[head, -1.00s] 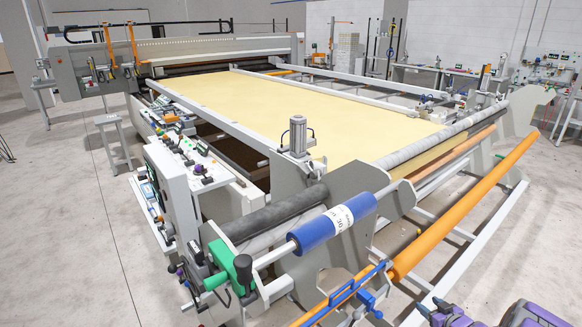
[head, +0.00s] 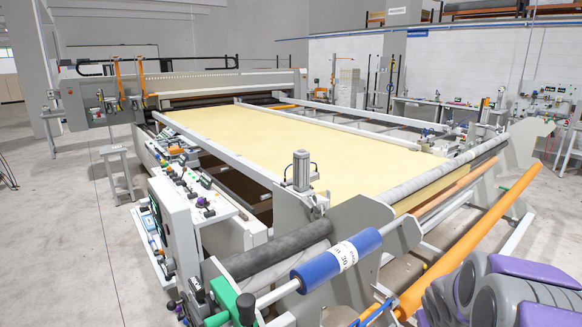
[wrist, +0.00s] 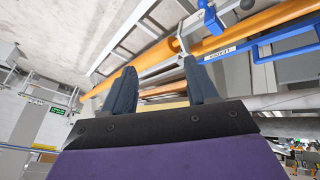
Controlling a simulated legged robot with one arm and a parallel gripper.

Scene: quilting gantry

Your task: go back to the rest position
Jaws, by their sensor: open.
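My gripper (wrist: 163,90) shows in the wrist view with its two dark fingers spread apart and nothing between them. The wrist view is tilted, and beyond the fingers are an orange roller (wrist: 245,38) and a blue bracket (wrist: 288,42). In the head view my grey and purple arm fills the lower right corner, in front of the gantry's near end. I cannot make out the fingers there.
The quilting gantry (head: 205,152) carries a yellow sheet (head: 290,145). At its near end are a blue roll (head: 322,268) and an orange roller (head: 480,235). A control box (head: 172,222) stands at the left. The floor (head: 75,250) on the left is clear.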

